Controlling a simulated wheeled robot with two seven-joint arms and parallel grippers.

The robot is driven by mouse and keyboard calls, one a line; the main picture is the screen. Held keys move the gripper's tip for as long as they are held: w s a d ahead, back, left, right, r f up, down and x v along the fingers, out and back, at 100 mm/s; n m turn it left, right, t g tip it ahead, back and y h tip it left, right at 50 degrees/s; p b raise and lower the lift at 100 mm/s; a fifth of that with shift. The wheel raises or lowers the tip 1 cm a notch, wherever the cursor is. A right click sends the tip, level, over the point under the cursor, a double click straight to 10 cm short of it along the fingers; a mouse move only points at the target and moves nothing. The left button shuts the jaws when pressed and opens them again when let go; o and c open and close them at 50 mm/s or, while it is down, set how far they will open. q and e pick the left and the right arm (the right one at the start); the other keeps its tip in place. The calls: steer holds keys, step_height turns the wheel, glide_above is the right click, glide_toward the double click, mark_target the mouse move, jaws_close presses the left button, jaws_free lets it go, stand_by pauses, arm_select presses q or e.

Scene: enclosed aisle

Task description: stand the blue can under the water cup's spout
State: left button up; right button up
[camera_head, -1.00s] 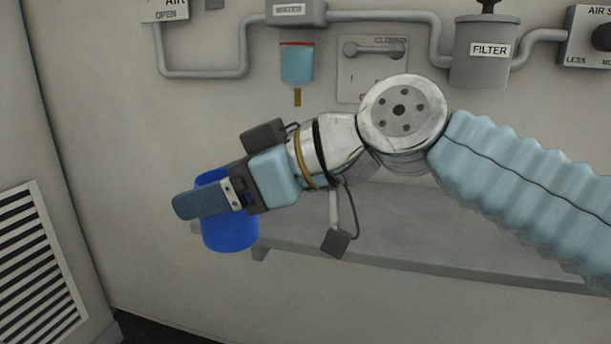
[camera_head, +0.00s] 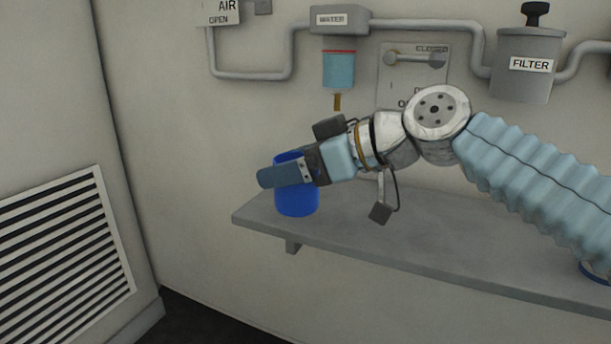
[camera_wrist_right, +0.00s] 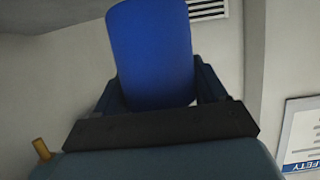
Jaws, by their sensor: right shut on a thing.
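The blue can (camera_head: 297,198) is upright between the fingers of my right gripper (camera_head: 280,175), which is shut on it. One finger crosses its front in the head view. The can fills the top middle of the right wrist view (camera_wrist_right: 150,55). The water cup (camera_head: 338,70), light blue with a red line, hangs under the WATER box on the wall. Its brass spout (camera_head: 337,102) points down, above and right of the can in the head view. A brass tip (camera_wrist_right: 41,149) shows at the wrist view's lower left. My left gripper is not in view.
A grey shelf (camera_head: 430,240) runs along the wall below; its left part is clear. A louvred vent (camera_head: 65,250) is at left.

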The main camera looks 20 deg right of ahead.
steer(key=shift+w+d+f+p, duration=0.25)
steer(key=shift+w+d+f, duration=0.35)
steer(key=shift+w+d, duration=1.4)
steer(key=shift+w+d+f+p, duration=0.2)
steer(key=shift+w+d+f, duration=0.4)
steer(key=shift+w+d, duration=1.35)
steer(key=shift+w+d+f+p, duration=0.25)
steer(key=shift+w+d+f, duration=0.35)
steer(key=shift+w+d, duration=1.4)
steer(key=shift+s+d+f, duration=0.1)
steer(key=shift+s+d, duration=0.35)
steer(key=shift+d, duration=0.05)
steer(key=shift+f+b, duration=0.1)
steer(key=shift+b, duration=0.2)
steer(key=o, duration=0.8)
